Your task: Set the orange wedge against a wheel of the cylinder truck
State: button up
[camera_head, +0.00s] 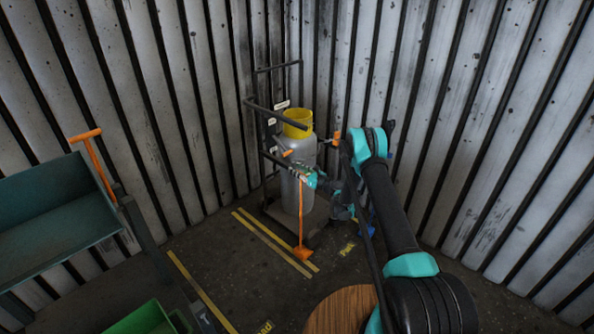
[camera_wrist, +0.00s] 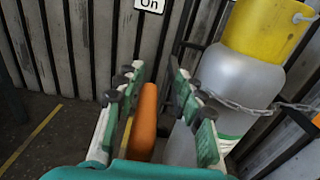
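The orange wedge (camera_head: 302,254) is low at the front edge of the cylinder truck's base; I cannot tell whether it touches a wheel. Its thin orange stick rises to my gripper (camera_head: 308,178). In the wrist view its orange grip (camera_wrist: 145,120) lies between the two fingers of my gripper (camera_wrist: 155,85), nearer the left one, with a gap on the right. The fingers stand apart. The cylinder truck (camera_head: 263,130) stands in the corner with a grey, yellow-capped cylinder (camera_head: 294,195), also in the wrist view (camera_wrist: 240,80). Its wheels are not clearly visible.
A chain (camera_wrist: 240,105) runs across the cylinder. A green cart (camera_head: 50,215) with an orange T-handle stands at left, a green bin (camera_head: 140,320) at the bottom. A round wooden top (camera_head: 340,312) is near me. Ribbed walls close the corner; yellow-lined floor lies in front.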

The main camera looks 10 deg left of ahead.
jog(key=v, duration=0.7)
jog(key=s+d+r+n+g+h, duration=0.1)
jog(key=s+r+n, duration=0.1)
jog(key=r+n, duration=0.3)
jog(key=s+d+r+n+g+h, duration=0.2)
jog(key=s+r+n, duration=0.1)
jog(key=r, duration=0.4)
jog(key=s+d+r+n+g+h, duration=0.1)
jog(key=s+d+r+n+h, duration=0.1)
jog(key=s+d+r+n, duration=0.3)
jog(key=s+r+n+h, duration=0.1)
jog(key=s+r, duration=0.2)
jog(key=s, duration=0.3)
jog(key=s+d+n+g+h, duration=0.1)
jog(key=s+d+n, duration=0.3)
jog(key=s, duration=0.7)
jog(key=s+d+f+n+g+h, duration=0.1)
jog(key=s+d+n+h, duration=0.2)
jog(key=s+d, duration=0.4)
jog(key=s+d+n+h, duration=0.4)
jog(key=s+d, duration=0.2)
jog(key=s, duration=1)
jog(key=shift+d+f+n+g, duration=0.2)
jog(key=shift+n+g, duration=0.1)
jog(key=shift+g, duration=0.1)
